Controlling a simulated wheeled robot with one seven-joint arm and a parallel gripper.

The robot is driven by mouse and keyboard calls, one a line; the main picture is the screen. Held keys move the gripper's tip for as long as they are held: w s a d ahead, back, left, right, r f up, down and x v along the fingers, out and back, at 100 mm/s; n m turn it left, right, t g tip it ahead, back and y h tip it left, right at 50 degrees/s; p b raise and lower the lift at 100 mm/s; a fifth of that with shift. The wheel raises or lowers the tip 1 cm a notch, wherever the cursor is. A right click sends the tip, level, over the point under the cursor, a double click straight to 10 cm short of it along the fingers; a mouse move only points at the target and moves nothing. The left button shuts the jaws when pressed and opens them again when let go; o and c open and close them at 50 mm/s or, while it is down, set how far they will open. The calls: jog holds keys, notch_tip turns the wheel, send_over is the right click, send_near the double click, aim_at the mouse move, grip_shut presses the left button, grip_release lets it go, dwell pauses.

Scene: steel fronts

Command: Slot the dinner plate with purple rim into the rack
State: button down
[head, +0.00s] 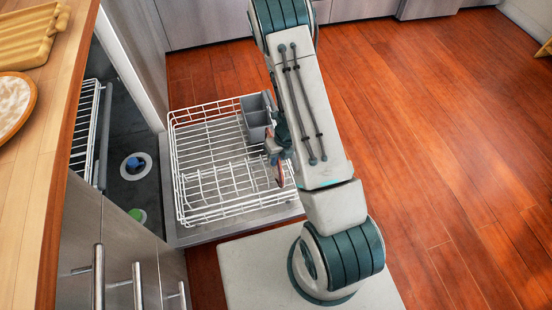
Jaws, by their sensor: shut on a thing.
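The dishwasher rack (205,212) is a white wire basket with rows of tines, pulled out over the open door. My gripper (276,150) is over the rack's right side, partly hidden by my arm. It is shut on a thin, pinkish-brown thing seen nearly edge-on, which I take to be the dinner plate (279,175). The plate hangs steeply below the gripper, by the rack's right edge. Most of it is hidden, and its purple rim cannot be made out. I cannot tell whether it touches the tines.
A grey cutlery basket (256,118) stands at the rack's back right, close to my gripper. The wooden counter (40,165) at left holds a brown-rimmed round dish (14,103) and a yellow-tan tray (28,36). The rack's left and middle look empty. Wooden floor lies clear at right.

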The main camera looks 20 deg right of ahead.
jog(key=shift+f+b, duration=0.4)
jog(key=shift+f, duration=0.15)
jog(key=c, duration=1.5)
grip_release()
jog(key=a+p+v, duration=0.1)
jog(key=p+v, duration=0.2)
jog(key=a+p+v, duration=0.1)
jog(key=p+v, duration=0.1)
jog(key=v, duration=0.2)
jog(key=p+v, duration=0.3)
jog(key=v, duration=0.1)
jog(key=shift+s+a+r+p, duration=0.1)
jog(key=shift+a+r+p, duration=0.25)
jog(key=shift+r, duration=0.25)
jog(key=shift+w+d+r+n+t+h+p, duration=0.65)
jog(key=shift+d+r+n+h+p, duration=0.7)
jog(key=shift+r, duration=1.55)
jog(key=shift+w+d+r+n+t+h+p, duration=0.35)
jog(key=shift+w+d+r+n+h+p, duration=0.55)
jog(key=shift+r+p, duration=1.5)
jog(key=shift+w+d+r+n+t+h+p, duration=0.6)
jog(key=shift+d+r+n+h+p, duration=0.5)
jog(key=shift+r, duration=2.35)
jog(key=shift+w+a+m, duration=0.15)
jog(key=shift+a+m, duration=0.1)
